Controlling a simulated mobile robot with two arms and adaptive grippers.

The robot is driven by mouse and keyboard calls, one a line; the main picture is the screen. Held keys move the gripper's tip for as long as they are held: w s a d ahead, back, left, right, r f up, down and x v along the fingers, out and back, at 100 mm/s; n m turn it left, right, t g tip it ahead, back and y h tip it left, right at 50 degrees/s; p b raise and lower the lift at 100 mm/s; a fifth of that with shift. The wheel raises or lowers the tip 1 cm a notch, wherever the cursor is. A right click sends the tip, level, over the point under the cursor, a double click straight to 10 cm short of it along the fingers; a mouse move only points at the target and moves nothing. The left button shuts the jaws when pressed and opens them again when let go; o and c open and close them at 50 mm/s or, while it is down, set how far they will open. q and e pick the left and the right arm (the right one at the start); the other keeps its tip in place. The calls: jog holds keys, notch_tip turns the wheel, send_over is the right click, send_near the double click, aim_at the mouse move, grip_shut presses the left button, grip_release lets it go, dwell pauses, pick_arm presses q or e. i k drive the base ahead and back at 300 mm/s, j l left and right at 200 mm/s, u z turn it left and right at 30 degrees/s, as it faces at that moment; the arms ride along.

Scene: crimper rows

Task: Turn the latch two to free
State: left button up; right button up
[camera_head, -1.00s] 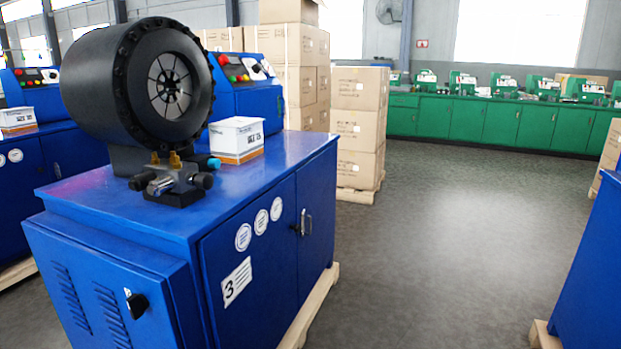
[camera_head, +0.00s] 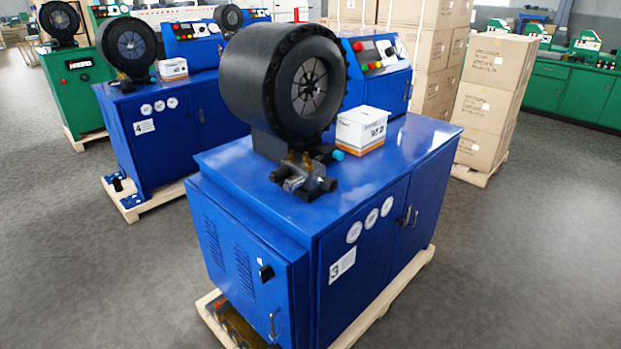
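A black latch (camera_head: 265,273) is on the side door (camera_head: 245,265) of the blue crimper cabinet marked 3 (camera_head: 330,220). A metal handle (camera_head: 272,323) is lower on the same door. The door looks shut. I cannot tell which latch is number two. Neither of my grippers is in view.
Cabinet 3 stands on a wooden pallet (camera_head: 385,300) that sticks out at its base. A blue crimper marked 4 (camera_head: 165,145) and a green one (camera_head: 75,90) stand to the left. Stacked cartons (camera_head: 490,90) are behind on the right. The grey floor (camera_head: 100,270) in front is clear.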

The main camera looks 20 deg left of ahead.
aim_at(266, 273)
jog(key=u, duration=1.25)
